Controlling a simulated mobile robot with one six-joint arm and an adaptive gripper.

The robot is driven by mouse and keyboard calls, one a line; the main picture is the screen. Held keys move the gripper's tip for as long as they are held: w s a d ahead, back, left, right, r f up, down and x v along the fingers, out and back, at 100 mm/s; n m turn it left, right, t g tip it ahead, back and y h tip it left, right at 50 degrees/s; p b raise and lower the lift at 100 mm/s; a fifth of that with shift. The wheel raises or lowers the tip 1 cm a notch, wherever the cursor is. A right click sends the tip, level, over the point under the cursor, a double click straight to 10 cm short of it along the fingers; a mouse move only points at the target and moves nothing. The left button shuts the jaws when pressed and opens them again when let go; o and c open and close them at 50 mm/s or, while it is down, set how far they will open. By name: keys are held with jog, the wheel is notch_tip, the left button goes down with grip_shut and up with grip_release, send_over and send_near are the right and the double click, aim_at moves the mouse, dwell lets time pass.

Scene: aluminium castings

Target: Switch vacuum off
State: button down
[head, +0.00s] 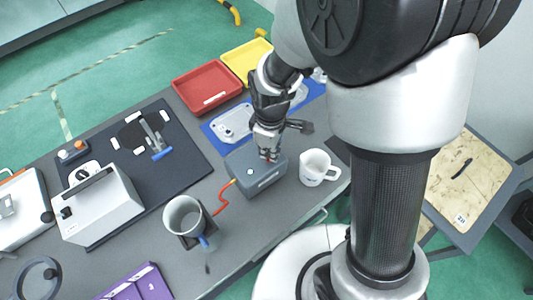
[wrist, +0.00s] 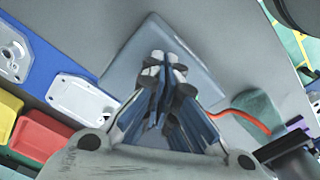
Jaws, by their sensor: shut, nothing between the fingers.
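The vacuum unit looks to be the grey-blue box (head: 262,181) on the bench, with an orange-red hose (head: 222,199) leaving its left side. A small white round spot (head: 250,172) shows on its top, and a bit of red shows right by my fingertips. My gripper (head: 268,156) points down at the box's top, with its fingers together and empty. In the wrist view the fingertips (wrist: 165,64) lie over the box top (wrist: 205,75) and hide part of it. I cannot tell whether they touch it. The switch's position is not readable.
A white mug (head: 316,167) stands close right of the box. A grey cylindrical pot (head: 185,216) stands to the left, by the hose. Castings lie on a blue mat (head: 211,134) behind. Red (head: 207,87) and yellow (head: 245,58) trays sit at the back.

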jog(key=shift+f, duration=0.35)
notch_tip(320, 180, up, 7)
jog(key=p, duration=0.5)
dwell(0.5)
dwell(0.4)
